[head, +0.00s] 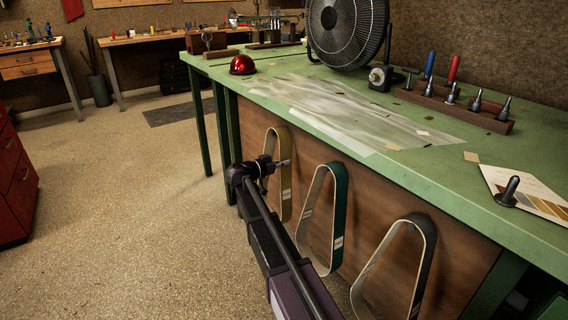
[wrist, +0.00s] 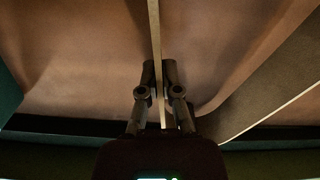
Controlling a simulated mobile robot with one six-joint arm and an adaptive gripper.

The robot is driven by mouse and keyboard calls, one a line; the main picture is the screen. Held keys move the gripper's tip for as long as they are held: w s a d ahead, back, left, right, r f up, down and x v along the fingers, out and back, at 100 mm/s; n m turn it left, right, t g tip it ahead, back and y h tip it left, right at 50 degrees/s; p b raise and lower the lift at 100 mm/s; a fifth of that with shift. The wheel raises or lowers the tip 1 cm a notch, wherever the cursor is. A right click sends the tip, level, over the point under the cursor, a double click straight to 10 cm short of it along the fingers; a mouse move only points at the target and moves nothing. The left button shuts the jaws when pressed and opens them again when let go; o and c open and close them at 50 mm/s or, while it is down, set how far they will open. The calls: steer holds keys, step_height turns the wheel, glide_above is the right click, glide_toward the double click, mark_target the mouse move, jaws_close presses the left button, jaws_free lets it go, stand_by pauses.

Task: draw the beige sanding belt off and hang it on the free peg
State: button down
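The beige sanding belt (head: 285,190) hangs as a long loop at the left of the brown panel (head: 380,200) under the green bench. My gripper (head: 284,163) is at the loop's right-hand run, about mid-height. In the wrist view my gripper's fingers (wrist: 160,85) lie close on both sides of a thin pale belt edge (wrist: 155,30) and appear shut on it. The peg behind the belt is hidden. I cannot make out a free peg in either view.
A teal belt (head: 339,215) and a dark belt (head: 425,265) hang to the right on the same panel. The green bench top (head: 420,165) juts out above them, with a fan (head: 347,30) and tool rack (head: 450,105). Open floor (head: 150,220) lies left.

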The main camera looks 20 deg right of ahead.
steer(key=shift+f+b, duration=0.4)
steer(key=shift+f, duration=0.05)
stand_by(0.5)
steer(key=c, duration=0.7)
jaws_free()
steer(key=shift+a, duration=0.15)
steer(key=shift+c, duration=0.3)
steer(key=v, duration=0.7)
steer(key=shift+a+p, duration=0.35)
steer(key=shift+s, duration=0.1)
stand_by(1.3)
